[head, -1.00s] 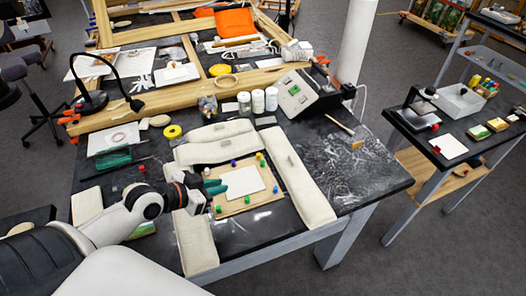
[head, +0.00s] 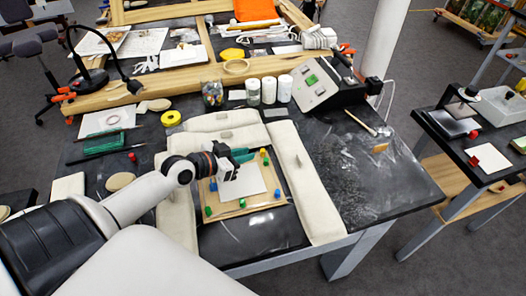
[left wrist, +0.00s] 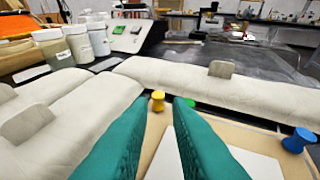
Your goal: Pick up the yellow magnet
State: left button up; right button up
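The yellow magnet (head: 263,153) stands upright near the far right corner of the board (head: 228,209), just beyond my left gripper (head: 247,155). The left gripper has teal fingers and is open over the board and its white sheet (head: 240,182). In the left wrist view the yellow magnet (left wrist: 158,101) shows in the gap between the fingertips (left wrist: 163,104). It looks a little beyond them; I cannot tell whether they touch it. A blue magnet (left wrist: 298,140) stands to the right, clear of the fingers. My right gripper is not in view.
Cream padded bolsters (head: 312,185) surround the board. Other magnets, such as a green one (head: 208,211) and a blue one (head: 277,193), stand on it. White jars (head: 269,90) and a grey device (head: 316,86) stand behind. The dark tabletop at right is largely clear.

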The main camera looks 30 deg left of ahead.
aim_at(262, 150)
pick_arm(q)
jog(key=p+x, duration=0.1)
jog(key=x, duration=0.7)
jog(key=shift+s+a+f, duration=0.1)
jog(key=shift+a+f, duration=0.05)
grip_shut()
